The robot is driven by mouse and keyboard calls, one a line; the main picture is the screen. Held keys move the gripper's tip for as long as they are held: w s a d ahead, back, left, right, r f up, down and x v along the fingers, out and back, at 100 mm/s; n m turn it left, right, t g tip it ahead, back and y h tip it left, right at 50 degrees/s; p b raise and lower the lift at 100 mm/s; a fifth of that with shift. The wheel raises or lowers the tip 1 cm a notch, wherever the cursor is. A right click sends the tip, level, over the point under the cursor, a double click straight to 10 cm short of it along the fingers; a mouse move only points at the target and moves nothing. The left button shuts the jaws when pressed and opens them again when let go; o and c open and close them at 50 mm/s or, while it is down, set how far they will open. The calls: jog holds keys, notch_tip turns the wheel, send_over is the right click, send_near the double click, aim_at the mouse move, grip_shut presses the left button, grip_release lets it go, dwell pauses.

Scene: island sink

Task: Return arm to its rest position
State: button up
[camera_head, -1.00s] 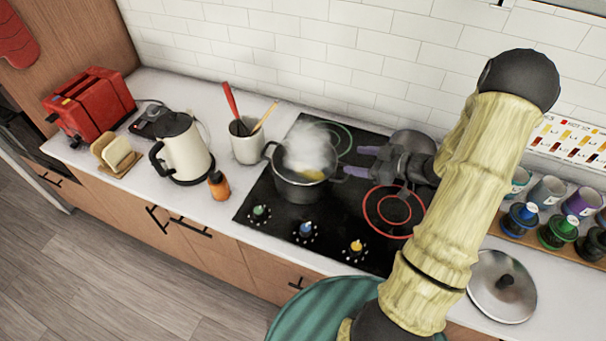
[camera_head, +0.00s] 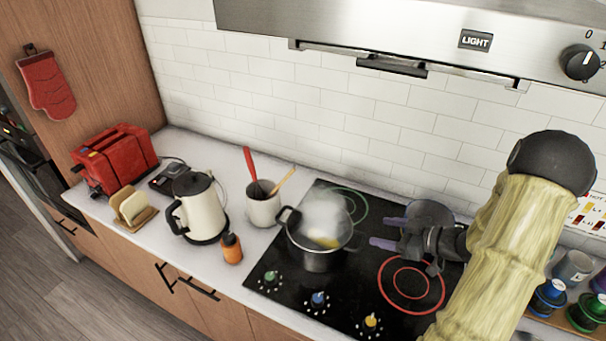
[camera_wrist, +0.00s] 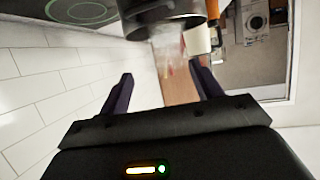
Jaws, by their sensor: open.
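My gripper (camera_head: 389,232) is open over the black cooktop, with its purple fingers pointing left toward the steaming pot. It holds nothing that I can see. In the wrist view its two fingers (camera_wrist: 160,92) stand apart. The dark pot (camera_head: 318,262) sits on the cooktop with steam above it and something yellow inside. The fingers are close to the pot's right side; I cannot tell whether they touch it. The pot also shows at the top of the wrist view (camera_wrist: 160,18). My arm reaches in from the lower right.
A metal pan (camera_head: 430,214) stands behind my gripper. A lit red burner ring (camera_head: 411,308) lies below it. A utensil cup (camera_head: 263,208), kettle (camera_head: 196,205), orange bottle (camera_head: 232,250) and red toaster (camera_head: 116,160) stand to the left. The range hood (camera_head: 400,35) hangs above. Colored capped jars (camera_head: 548,297) stand at right.

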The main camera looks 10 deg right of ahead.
jog(key=shift+w, duration=0.1)
jog(key=w+a+r+m+h, duration=0.2)
jog(key=w+m+h, duration=0.15)
jog(key=h, duration=0.35)
jog(key=s+a+r+m+g+h, duration=0.1)
jog(key=s+a+r+m+g, duration=0.1)
jog(key=s+a, duration=0.3)
jog(key=s+a+r+m+g+h, duration=0.2)
jog(key=s+a+m+g, duration=0.2)
jog(key=s, duration=0.7)
jog(key=shift+s+a+r+g, duration=0.2)
jog(key=shift+s+a+g, duration=0.15)
jog(key=shift+a, duration=0.8)
dwell(1.5)
